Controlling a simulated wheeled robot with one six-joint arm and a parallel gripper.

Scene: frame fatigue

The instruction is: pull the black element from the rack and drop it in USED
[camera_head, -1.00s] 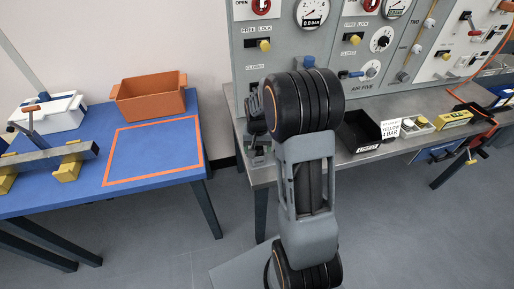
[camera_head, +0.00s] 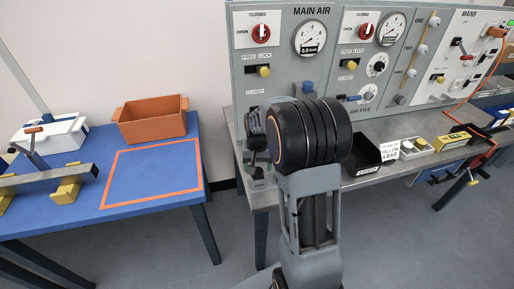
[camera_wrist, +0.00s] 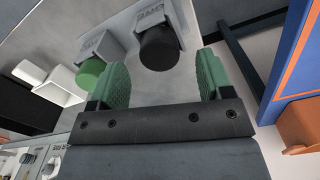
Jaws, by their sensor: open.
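In the wrist view a black element (camera_wrist: 158,48) with a dark round end sits in a pale grey labelled rack (camera_wrist: 118,32). A green element (camera_wrist: 90,72) sits beside it to the left. My gripper (camera_wrist: 163,74) is open, its two green fingers apart on either side of the black element's line. The black element shows just beyond and between the fingertips; I cannot tell whether they touch it. In the head view my arm hides most of the rack area. The black tray labelled USED (camera_head: 376,165) stands on the grey bench, right of my arm.
The gauge panel (camera_head: 285,75) rises behind the bench. A blue table (camera_head: 150,178) at left holds an orange bin (camera_head: 152,120) and a clamp bar (camera_head: 45,180).

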